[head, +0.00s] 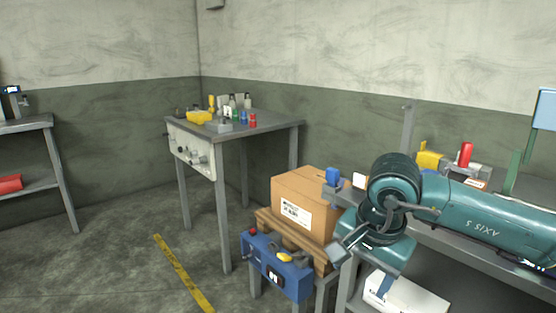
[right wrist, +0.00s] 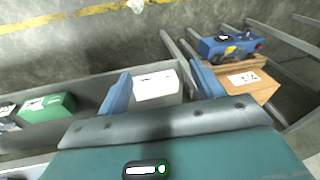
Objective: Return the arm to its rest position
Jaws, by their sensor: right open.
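My right arm (head: 470,215) is teal and comes in from the right in the head view. It reaches over the grey workbench on the right. Its gripper (head: 368,270) hangs at the bench's left end, close to the cardboard box. In the right wrist view the two blue fingers of the right gripper (right wrist: 160,76) stand wide apart with nothing held between them. A white box (right wrist: 156,86) shows beyond the gap, lower down. My left arm and gripper are not in view.
A blue item (head: 333,177) and red cylinder (head: 466,154) stand near the arm. A grey table (head: 270,125) holds bottles farther back. The floor (head: 120,250) at left is open.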

